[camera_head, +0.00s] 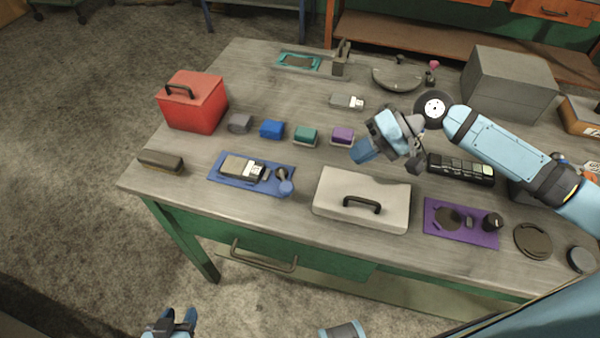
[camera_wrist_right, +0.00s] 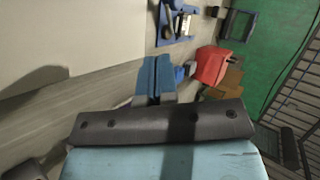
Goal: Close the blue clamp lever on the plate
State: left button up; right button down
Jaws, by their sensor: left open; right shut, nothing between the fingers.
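The blue plate (camera_head: 225,184) lies near the front left of the workbench. A dark block with a pale end (camera_head: 237,168) lies on it. At the plate's right end is the clamp, with a blue round-ended lever (camera_head: 286,187); its exact angle is too small to tell. The plate also shows at the top of the right wrist view (camera_wrist_right: 182,38). My right gripper (camera_head: 360,154) is shut and empty above the bench, right of the plate and behind the pale case. Its blue fingers (camera_wrist_right: 155,70) show together in the wrist view. My left gripper (camera_head: 176,320) is open and empty, low in front of the bench.
A red box (camera_head: 200,105) stands at the left. Several small coloured blocks, including a blue one (camera_head: 271,130), sit behind the plate. A purple plate (camera_head: 436,233) lies at the right.

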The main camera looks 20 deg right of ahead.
jog(key=shift+s, duration=0.15)
jog(key=shift+a+f, duration=0.3)
jog(key=shift+a, duration=0.05)
send_near(284, 180)
jog(key=s+a+f, duration=0.2)
jog(key=s+a, duration=0.1)
jog(key=shift+a+f, duration=0.2)
pick_arm(q)
jog(key=shift+w+r, duration=0.15)
pick_arm(e)
jog(key=shift+a+f, duration=0.15)
jog(key=shift+a, duration=0.3)
